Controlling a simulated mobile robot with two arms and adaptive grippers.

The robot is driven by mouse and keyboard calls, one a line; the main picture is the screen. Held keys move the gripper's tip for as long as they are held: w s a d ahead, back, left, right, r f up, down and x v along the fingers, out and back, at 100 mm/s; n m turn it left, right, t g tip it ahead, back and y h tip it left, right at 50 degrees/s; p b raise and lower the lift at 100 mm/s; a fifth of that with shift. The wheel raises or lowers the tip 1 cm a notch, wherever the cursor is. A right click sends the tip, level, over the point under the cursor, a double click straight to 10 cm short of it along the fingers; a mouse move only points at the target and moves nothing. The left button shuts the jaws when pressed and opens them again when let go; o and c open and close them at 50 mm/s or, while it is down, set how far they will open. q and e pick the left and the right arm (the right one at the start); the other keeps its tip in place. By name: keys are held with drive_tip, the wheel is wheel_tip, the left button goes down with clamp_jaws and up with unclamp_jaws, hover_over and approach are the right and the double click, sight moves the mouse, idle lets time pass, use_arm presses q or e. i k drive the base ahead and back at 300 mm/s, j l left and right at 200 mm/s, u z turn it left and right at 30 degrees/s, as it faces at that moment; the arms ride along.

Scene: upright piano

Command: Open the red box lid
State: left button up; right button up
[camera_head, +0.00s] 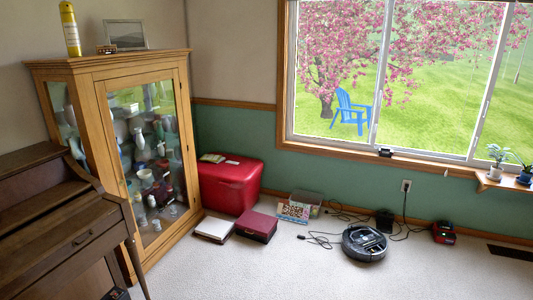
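A large red box (228,187) stands on the carpet in the corner, right of the glass cabinet and against the green wall. Its lid (238,169) looks shut. A small flat item (212,158) lies on top of the lid at the left. A smaller dark red box (256,226) sits on the floor in front of it and looks closed. Neither of my grippers shows in the head view.
A white-topped box (213,229) lies on the floor beside the dark red one. A wooden cabinet (105,72) and an upright piano (60,235) fill the left. A robot vacuum (364,243), cables and a clear bin (306,201) lie to the right. The front carpet (330,280) is clear.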

sight(258, 223)
drive_tip(key=i+l, duration=0.1)
drive_tip(key=i, duration=0.85)
drive_tip(key=i+l, duration=0.15)
drive_tip(key=i, duration=0.8)
drive_tip(key=l+z, duration=0.05)
